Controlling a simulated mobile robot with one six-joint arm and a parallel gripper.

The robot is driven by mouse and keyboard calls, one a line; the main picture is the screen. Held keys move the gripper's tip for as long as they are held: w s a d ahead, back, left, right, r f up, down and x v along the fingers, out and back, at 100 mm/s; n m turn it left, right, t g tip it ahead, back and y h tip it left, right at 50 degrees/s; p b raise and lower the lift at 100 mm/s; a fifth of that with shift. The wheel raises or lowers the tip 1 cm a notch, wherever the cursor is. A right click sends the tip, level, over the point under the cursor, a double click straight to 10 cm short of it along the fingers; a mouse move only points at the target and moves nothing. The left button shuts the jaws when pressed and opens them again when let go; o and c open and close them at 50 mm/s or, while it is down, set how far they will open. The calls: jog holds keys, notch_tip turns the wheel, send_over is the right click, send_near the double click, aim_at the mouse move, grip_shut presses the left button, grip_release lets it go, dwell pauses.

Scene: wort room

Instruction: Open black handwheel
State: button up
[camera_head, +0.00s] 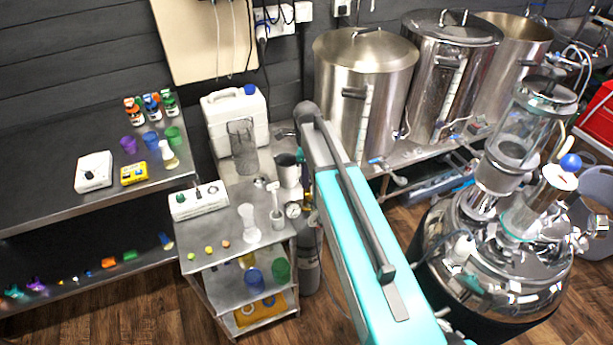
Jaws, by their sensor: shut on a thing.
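I cannot make out the black handwheel; my arm covers the area around the top of the gas cylinder. The grey gas cylinder (309,262) stands on the floor just right of the small steel cart. A round pressure gauge (292,210) and a bit of brass fitting show at its top, left of my arm. My teal and grey arm rises from the bottom edge and bends down behind its own upper link. My gripper is hidden behind this link, so its jaws and what they touch do not show.
The steel cart (235,263) holds a white jug (236,120), a metal cup (287,170) and a white instrument (199,201). Steel kettles (365,85) stand behind on a bench. A glass-topped steel vessel (500,255) is at right. Wooden floor shows lower left.

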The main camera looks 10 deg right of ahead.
jog(key=n+b, duration=0.2)
jog(key=n, duration=0.5)
jog(key=n+b, duration=0.1)
jog(key=n, duration=0.5)
jog(key=shift+n, duration=0.3)
jog(key=n+b, duration=0.1)
jog(key=n, duration=1.1)
jog(key=shift+a+n+b, duration=0.1)
jog(key=shift+n+b, duration=0.2)
jog(key=shift+n, duration=0.1)
jog(key=o, duration=1.1)
jog(key=shift+c, duration=0.2)
jog(key=shift+r, duration=0.1)
